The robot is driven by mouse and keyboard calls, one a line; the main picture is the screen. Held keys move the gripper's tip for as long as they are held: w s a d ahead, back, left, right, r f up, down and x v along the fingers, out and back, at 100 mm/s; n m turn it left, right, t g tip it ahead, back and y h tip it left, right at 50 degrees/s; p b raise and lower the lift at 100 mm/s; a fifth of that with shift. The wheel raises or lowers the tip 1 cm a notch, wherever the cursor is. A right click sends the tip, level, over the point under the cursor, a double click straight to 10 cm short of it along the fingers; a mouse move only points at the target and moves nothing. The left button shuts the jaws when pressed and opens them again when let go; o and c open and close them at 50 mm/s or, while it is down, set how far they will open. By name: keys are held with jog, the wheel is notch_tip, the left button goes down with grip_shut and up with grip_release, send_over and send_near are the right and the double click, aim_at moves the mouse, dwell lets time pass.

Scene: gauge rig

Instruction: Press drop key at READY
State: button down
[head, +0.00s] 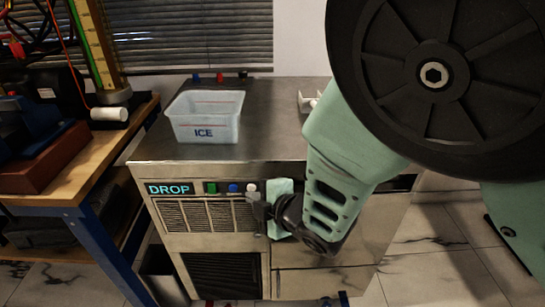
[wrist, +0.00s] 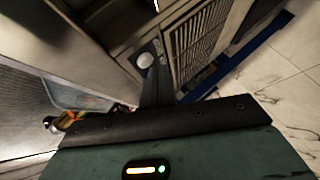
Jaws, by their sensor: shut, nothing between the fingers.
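A steel ice machine (head: 290,255) stands ahead. A dark panel on its front reads DROP (head: 169,189) in lit cyan letters. To the right of it sit a green key (head: 211,188), a blue key (head: 233,188) and a white key (head: 252,187) in a row. My gripper (head: 258,207) is shut and empty, just in front of the machine's face by the white key. In the wrist view the white key (wrist: 145,60) shows beside the tips of my gripper (wrist: 157,68). I cannot tell whether they touch. I see no READY text.
A clear tub marked ICE (head: 203,128) stands on the machine's steel top. Several small coloured knobs (head: 220,77) are at its back edge. A wooden bench with a blue leg (head: 104,258) is close on the left. My arm covers much of the right side.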

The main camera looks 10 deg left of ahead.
jog(key=shift+s, duration=0.3)
jog(key=shift+s+d, duration=0.2)
jog(key=shift+s, duration=0.6)
jog(key=shift+s+d, duration=0.2)
jog(key=shift+s, duration=0.65)
jog(key=shift+s+d, duration=0.2)
jog(key=shift+s, duration=0.6)
